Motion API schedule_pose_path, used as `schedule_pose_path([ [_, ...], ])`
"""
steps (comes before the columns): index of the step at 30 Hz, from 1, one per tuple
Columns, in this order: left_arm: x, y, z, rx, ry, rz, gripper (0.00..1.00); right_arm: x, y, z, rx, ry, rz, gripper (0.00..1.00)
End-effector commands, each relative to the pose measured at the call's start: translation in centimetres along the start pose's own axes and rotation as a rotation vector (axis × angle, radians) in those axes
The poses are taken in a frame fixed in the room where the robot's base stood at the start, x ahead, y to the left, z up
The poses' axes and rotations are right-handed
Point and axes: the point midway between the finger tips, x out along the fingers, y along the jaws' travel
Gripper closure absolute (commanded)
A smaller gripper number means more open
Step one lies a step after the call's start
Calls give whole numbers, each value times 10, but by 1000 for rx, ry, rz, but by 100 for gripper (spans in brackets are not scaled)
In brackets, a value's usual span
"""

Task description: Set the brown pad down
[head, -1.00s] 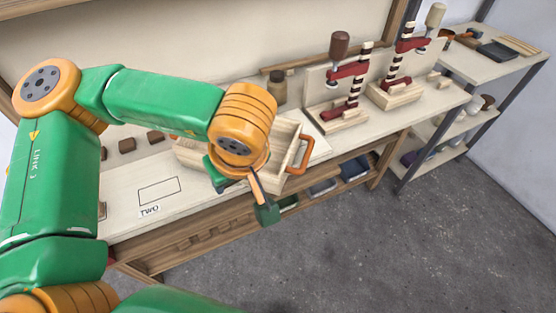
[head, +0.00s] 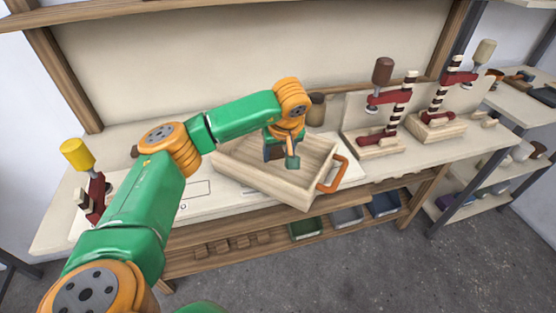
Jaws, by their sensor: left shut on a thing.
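My left gripper (head: 281,158) points down over the open wooden tray (head: 262,180), its fingertips within the tray's outline. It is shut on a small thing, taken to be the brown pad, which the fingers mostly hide. I cannot tell whether that thing touches the tray floor. The tray stands on the pale workbench, turned at an angle, with an orange handle (head: 333,175) on its right side. My right gripper is out of view.
Two red clamps with a brown knob (head: 382,71) and a cream knob (head: 484,52) stand right of the tray. A yellow-topped clamp (head: 78,155) stands at the left. A dark jar (head: 316,110) is behind the tray. Coloured bins (head: 305,229) sit below.

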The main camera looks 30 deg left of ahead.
Motion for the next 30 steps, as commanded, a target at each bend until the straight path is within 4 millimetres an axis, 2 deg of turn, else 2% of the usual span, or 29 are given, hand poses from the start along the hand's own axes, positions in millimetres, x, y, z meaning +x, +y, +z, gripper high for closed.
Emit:
schedule_pose_path([
  [6,33,0,8,3,0,-4,98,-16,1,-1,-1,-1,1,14],
  [17,40,1,11,0,2,0,98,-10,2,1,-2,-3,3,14],
  [18,40,1,11,0,2,0,37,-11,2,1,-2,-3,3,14],
  [20,39,1,11,0,1,0,21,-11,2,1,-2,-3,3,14],
  [21,39,1,11,0,1,0,15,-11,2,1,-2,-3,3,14],
  [30,36,1,10,0,1,0,15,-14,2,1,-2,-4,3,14],
])
